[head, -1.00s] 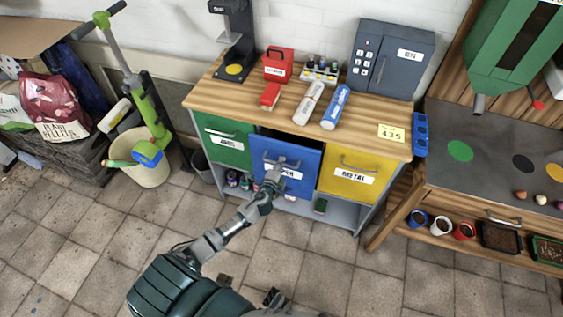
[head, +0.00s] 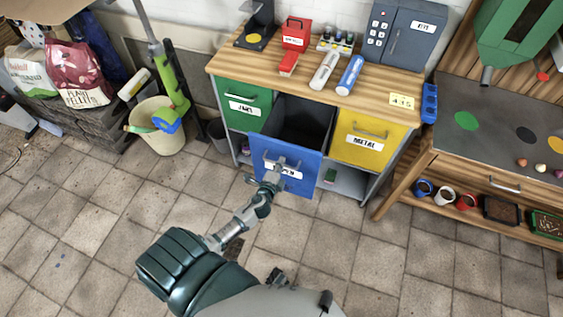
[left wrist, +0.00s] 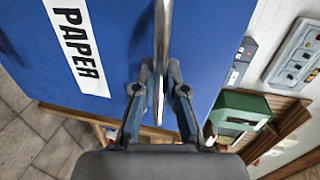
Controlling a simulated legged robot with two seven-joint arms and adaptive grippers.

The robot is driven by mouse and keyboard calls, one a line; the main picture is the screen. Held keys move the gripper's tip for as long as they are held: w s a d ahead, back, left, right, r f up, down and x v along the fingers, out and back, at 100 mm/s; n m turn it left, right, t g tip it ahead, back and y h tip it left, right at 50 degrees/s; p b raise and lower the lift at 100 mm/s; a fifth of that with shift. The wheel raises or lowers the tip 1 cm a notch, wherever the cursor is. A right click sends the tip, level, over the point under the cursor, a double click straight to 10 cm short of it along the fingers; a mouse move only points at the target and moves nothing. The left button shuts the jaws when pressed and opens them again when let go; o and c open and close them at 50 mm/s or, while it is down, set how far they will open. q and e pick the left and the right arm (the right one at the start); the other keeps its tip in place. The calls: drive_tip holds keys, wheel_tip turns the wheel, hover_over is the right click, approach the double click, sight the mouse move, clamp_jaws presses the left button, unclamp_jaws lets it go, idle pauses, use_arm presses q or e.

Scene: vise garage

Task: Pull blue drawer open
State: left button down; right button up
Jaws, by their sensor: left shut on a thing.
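The blue drawer (head: 300,182) stands well out from the cabinet in the head view, and its dark inside shows from above. Its front carries a label reading PAPER in the left wrist view (left wrist: 100,30). My left gripper (head: 275,172) is at the drawer's metal handle (left wrist: 162,40). In the left wrist view its two fingers (left wrist: 160,105) are shut on the handle, one on each side. Part of the label and handle is hidden by the gripper in the head view. My right gripper does not show.
A green drawer (head: 231,111) and a yellow drawer (head: 386,146) flank the blue one, both shut. The wooden top (head: 280,78) holds a red box, bottles and a grey safe (head: 385,57). A workbench (head: 500,130) stands at right.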

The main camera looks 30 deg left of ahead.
use_arm(q)
drive_tip(key=shift+a+f, duration=0.1)
drive_tip(key=shift+f, duration=0.1)
drive_tip(key=c, duration=1.3)
unclamp_jaws()
drive_tip(key=shift+o, duration=0.5)
drive_tip(key=shift+w, duration=0.1)
drive_tip(key=v, duration=1.2)
drive_tip(key=shift+a, duration=0.15)
